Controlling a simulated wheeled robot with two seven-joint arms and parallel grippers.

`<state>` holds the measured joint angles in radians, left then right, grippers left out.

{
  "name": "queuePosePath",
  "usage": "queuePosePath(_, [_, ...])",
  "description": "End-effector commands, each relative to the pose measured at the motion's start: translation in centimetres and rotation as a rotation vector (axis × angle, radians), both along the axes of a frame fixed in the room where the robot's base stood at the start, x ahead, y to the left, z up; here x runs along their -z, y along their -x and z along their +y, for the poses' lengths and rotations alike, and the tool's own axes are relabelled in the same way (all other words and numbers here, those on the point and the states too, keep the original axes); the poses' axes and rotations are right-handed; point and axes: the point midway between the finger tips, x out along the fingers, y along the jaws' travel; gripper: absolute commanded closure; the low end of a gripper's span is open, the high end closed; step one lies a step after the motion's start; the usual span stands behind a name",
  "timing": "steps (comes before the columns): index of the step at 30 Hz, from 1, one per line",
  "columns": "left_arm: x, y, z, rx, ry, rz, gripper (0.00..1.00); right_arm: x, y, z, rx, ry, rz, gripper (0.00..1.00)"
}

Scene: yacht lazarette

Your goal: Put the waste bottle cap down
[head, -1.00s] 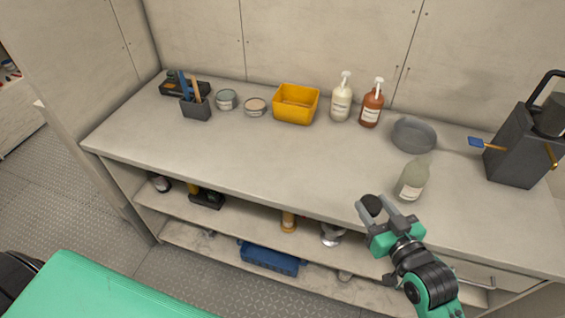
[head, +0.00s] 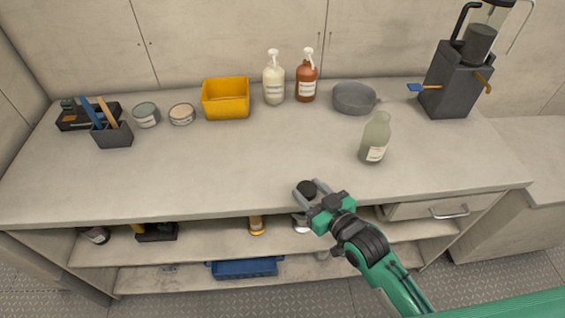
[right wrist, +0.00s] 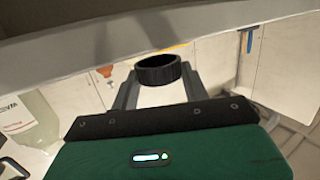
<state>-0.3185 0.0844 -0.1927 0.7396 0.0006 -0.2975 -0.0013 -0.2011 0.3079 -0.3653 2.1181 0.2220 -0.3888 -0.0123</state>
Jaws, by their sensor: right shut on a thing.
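The black waste bottle cap (head: 307,188) is held between the fingertips of my right gripper (head: 312,192). In the head view it shows over the front part of the worktop (head: 230,175), left of and nearer than the pale green bottle (head: 375,135). In the right wrist view the round ribbed cap (right wrist: 158,71) sits between the two finger ends. I cannot tell how high the cap is above the worktop. The bottle stands upright and also shows at the left of the right wrist view (right wrist: 28,118). My left gripper is out of view.
Along the back stand a yellow bin (head: 226,99), two pump bottles (head: 274,82), a grey bowl (head: 354,98) and a dark machine (head: 450,85). Two round tins (head: 146,115) and a tool holder (head: 112,134) are at the left. The middle and front left of the worktop are clear.

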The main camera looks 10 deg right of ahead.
Motion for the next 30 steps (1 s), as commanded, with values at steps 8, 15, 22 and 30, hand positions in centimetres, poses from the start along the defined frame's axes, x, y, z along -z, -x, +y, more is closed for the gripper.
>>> queuePosePath(8, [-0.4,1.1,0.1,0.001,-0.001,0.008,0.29,-0.1,-5.0,2.7,-0.001,-0.002,0.000,0.75])
queuePosePath(15, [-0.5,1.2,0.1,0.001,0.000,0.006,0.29,-0.2,-6.8,3.6,-0.001,-0.001,0.000,0.75])
queuePosePath(22, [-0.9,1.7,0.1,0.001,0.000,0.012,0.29,-0.1,-9.7,5.1,-0.001,-0.001,0.002,0.75])
queuePosePath(30, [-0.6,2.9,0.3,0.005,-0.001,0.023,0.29,0.6,-9.5,5.0,-0.001,-0.001,0.001,0.75])
